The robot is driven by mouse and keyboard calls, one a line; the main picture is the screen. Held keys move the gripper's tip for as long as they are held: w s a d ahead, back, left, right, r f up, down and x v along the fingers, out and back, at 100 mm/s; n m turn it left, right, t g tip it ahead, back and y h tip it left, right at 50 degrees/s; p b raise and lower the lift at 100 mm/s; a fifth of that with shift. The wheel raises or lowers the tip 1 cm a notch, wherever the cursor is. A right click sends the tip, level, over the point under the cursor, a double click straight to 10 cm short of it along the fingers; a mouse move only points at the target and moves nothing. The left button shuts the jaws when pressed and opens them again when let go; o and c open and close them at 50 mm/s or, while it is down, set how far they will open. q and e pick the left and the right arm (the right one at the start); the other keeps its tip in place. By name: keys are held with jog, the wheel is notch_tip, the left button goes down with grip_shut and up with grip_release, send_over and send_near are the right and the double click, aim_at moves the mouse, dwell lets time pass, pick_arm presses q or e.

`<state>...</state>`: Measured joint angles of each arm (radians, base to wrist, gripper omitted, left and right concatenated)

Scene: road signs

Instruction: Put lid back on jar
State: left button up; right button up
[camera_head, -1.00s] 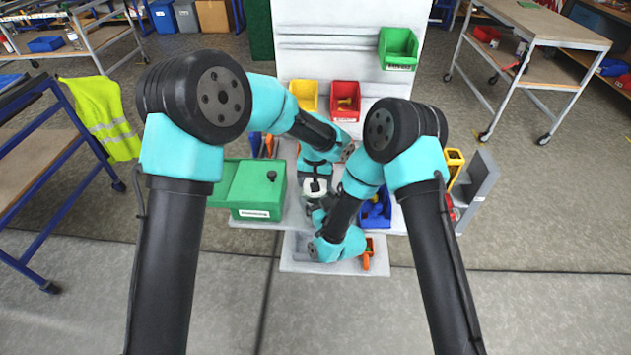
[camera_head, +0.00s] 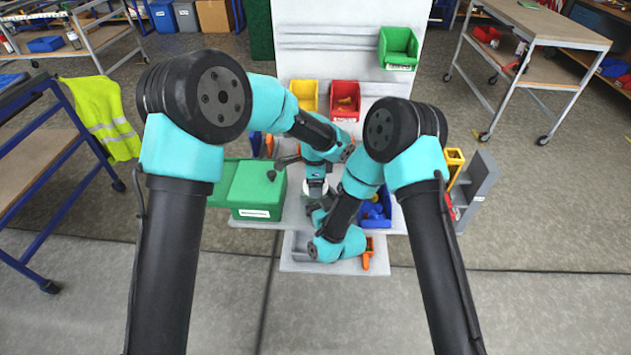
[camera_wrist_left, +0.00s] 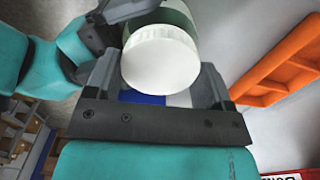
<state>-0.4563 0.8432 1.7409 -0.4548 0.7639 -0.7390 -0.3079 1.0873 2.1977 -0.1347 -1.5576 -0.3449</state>
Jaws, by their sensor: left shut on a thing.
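A white round lid (camera_wrist_left: 160,57) sits between the two dark fingers of my left gripper (camera_wrist_left: 155,85), which is shut on it. In the head view the lid shows as a small white disc (camera_head: 315,188) below my left gripper (camera_head: 315,183). A pale green jar (camera_wrist_left: 176,14) shows directly behind the lid in the left wrist view; whether the lid is seated on it cannot be told. My right gripper (camera_head: 318,214) is low beside the jar, with a dark finger against the jar's side at the top of the wrist view. Its jaws are mostly hidden.
A green box (camera_head: 258,190) stands at left on the white bench (camera_head: 281,222). A blue bin (camera_head: 377,210) stands close at right. Yellow (camera_head: 304,92) and red (camera_head: 345,97) bins are at the back. An orange part (camera_head: 367,256) lies near the front tray.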

pick_arm(q)
jog(key=m, duration=1.8)
jog(key=o, duration=1)
jog(key=shift+r, duration=2.2)
